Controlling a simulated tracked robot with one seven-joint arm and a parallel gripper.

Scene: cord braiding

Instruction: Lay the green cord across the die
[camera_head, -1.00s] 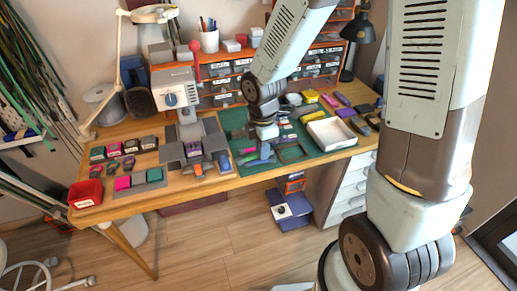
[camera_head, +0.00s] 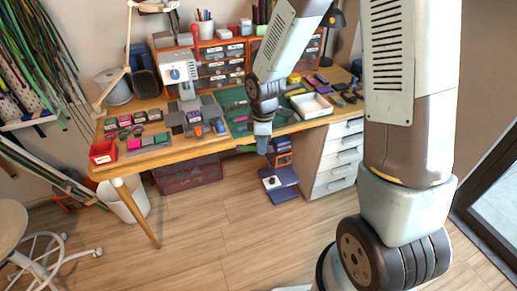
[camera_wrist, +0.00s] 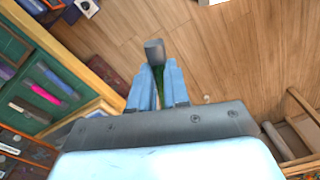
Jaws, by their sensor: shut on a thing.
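My gripper (camera_head: 262,147) hangs just past the table's front edge, over the floor. In the wrist view my gripper (camera_wrist: 157,88) is shut on a thin green cord (camera_wrist: 160,80), with a dark grey end piece showing beyond the fingertips. A bit of the green cord (camera_head: 246,149) also shows to the left of my gripper in the head view. I cannot make out the die clearly; grey blocks (camera_head: 184,116) lie at the press's foot.
The wooden table (camera_head: 165,155) carries a red bin (camera_head: 103,152), a white tray (camera_head: 311,105) and a green mat with small tools. Drawers (camera_head: 337,160) stand under its right end, with a blue stool-like object (camera_head: 280,185) beside them. The floor in front is clear.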

